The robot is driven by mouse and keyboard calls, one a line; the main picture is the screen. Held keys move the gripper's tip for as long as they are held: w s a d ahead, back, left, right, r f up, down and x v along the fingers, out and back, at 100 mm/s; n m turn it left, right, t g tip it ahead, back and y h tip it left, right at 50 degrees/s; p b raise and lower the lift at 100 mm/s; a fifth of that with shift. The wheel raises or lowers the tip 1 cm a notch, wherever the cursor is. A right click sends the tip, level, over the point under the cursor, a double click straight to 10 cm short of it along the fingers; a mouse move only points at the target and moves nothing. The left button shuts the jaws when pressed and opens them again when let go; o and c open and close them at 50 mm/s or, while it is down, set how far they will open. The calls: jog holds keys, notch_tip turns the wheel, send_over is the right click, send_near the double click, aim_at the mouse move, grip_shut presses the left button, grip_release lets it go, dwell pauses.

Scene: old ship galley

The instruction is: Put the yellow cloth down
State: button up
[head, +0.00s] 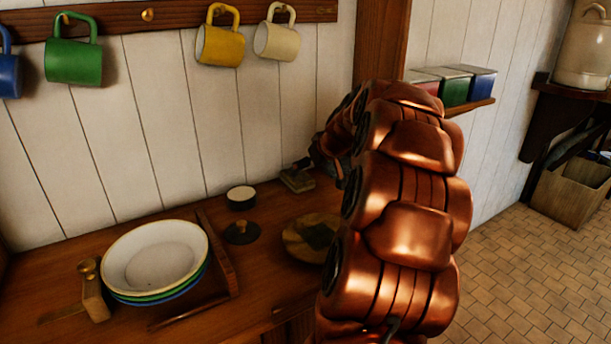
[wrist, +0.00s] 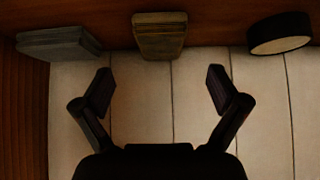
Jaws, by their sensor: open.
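A folded yellowish-brown cloth, which I take for the yellow cloth (wrist: 160,36), lies as a small neat stack on the wooden counter by the plank wall. In the head view a small folded stack (head: 297,180), seemingly the same cloth, lies just left of my gripper end. My gripper (wrist: 160,86) is open and empty. In the wrist view its fingers are spread wide, and the cloth is beyond the tips, between their lines, apart from them. In the head view my arm hides most of the gripper.
A grey folded stack (wrist: 60,43) and a dark round tin (wrist: 280,34) flank the cloth. The tin also shows in the head view (head: 241,198), near a dark knobbed lid (head: 242,232) and a round board (head: 303,238). Stacked bowls (head: 155,258) stand left. Mugs (head: 220,45) hang above.

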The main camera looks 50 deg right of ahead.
jog(key=shift+v, duration=1.65)
